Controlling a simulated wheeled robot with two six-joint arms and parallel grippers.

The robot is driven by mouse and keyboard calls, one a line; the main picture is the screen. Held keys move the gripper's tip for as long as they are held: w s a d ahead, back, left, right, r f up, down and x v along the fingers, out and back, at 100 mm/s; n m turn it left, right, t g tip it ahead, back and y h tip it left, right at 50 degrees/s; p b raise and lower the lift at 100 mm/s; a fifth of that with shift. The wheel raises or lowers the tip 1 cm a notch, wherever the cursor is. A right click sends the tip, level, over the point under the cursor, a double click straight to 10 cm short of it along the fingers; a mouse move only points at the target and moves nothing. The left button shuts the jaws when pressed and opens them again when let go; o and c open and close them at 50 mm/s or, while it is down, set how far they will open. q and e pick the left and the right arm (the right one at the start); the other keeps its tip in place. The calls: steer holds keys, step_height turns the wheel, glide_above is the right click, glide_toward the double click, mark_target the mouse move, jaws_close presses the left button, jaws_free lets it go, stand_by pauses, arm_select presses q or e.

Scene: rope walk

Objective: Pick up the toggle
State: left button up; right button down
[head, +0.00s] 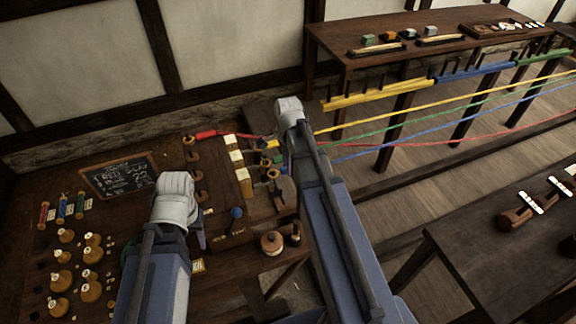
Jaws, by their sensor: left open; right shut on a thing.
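I cannot say for sure which thing is the toggle. My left gripper (174,190) is open, above the dark bench left of the wooden block with pale tags. My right gripper (289,108) is over the bench's far right edge, beside the hooks where the coloured strands end. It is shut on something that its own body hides. A red spool-like piece (207,134) with a reddish cord lies on the bench between the two grippers. A blue-knobbed lever (236,213) stands right of my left gripper.
Yellow (420,118), green, blue and red strands stretch right from the hooks. A chalkboard (118,176) and several yellow-brown spools (60,279) are on the left of the bench. A dark table (510,262) at the right holds wooden pieces with white bars (530,203). A far table (440,25) holds small blocks.

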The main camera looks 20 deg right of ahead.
arm_select(q)
step_height(320, 180, up, 7)
steer(key=p, duration=0.5)
steer(key=shift+f+p, duration=0.15)
steer(key=shift+p, duration=0.15)
arm_select(e)
step_height(320, 180, up, 7)
steer(key=shift+f, duration=0.1)
arm_select(q)
steer(key=shift+f, duration=0.15)
arm_select(e)
steer(key=shift+s+f, duration=0.1)
steer(key=shift+f, duration=0.05)
arm_select(q)
steer(key=shift+f+b, duration=2.65)
steer(key=shift+b, duration=0.2)
arm_select(e)
steer(key=s+f, duration=0.3)
steer(key=f, duration=0.2)
steer(key=shift+s+a+f, duration=0.2)
steer(key=shift+s+a, duration=0.15)
steer(key=shift+s, duration=0.05)
arm_select(q)
steer(key=shift+f+b, duration=0.35)
steer(key=shift+f, duration=0.05)
arm_select(e)
steer(key=shift+f, duration=0.35)
